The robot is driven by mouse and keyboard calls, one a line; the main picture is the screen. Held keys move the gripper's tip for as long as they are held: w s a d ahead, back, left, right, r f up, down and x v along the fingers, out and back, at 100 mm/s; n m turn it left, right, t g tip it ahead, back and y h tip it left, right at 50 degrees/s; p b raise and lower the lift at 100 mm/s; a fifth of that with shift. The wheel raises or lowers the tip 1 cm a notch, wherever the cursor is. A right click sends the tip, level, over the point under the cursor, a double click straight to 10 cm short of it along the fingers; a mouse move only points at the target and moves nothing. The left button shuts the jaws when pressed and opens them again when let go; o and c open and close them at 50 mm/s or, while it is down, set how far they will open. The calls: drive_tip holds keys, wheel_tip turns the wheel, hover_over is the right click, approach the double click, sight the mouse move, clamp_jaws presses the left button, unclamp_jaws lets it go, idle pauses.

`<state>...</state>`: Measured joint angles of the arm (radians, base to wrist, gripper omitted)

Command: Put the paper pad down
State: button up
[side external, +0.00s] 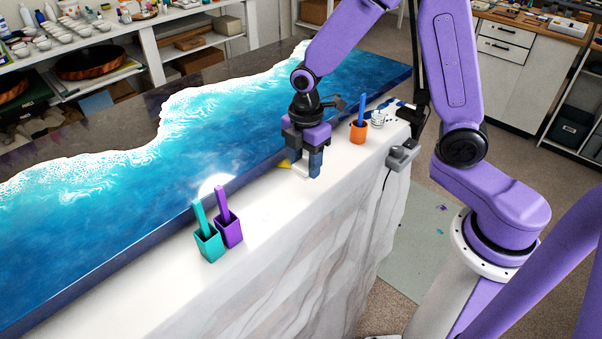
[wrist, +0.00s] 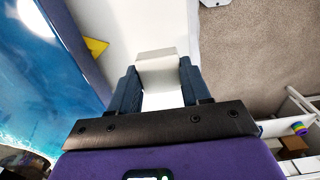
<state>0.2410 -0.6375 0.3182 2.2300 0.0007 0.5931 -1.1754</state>
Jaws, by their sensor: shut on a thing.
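The paper pad (wrist: 158,63) is a small white block between the two dark blue fingers of my gripper (wrist: 157,82) in the wrist view. The fingers press on its left and right sides. In the side view my gripper (side external: 303,161) points down just above the white counter strip, beside the blue resin panel. Only a sliver of the pad (side external: 301,170) shows there between the fingers. White on white, I cannot tell whether its underside touches the counter.
A yellow piece (side external: 284,164) lies just left of my gripper. An orange cup (side external: 358,132) with a blue stick stands behind it to the right. Teal (side external: 209,245) and purple (side external: 229,230) cups with sticks stand at the front left. The counter between is clear.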

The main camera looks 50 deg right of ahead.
sight(301, 186)
drive_tip(key=shift+w+f, duration=0.5)
drive_tip(key=shift+f, duration=0.1)
drive_tip(key=shift+w+a+f, duration=0.1)
drive_tip(key=shift+f, duration=1.5)
drive_tip(key=shift+f, duration=0.1)
drive_tip(key=o, duration=1.1)
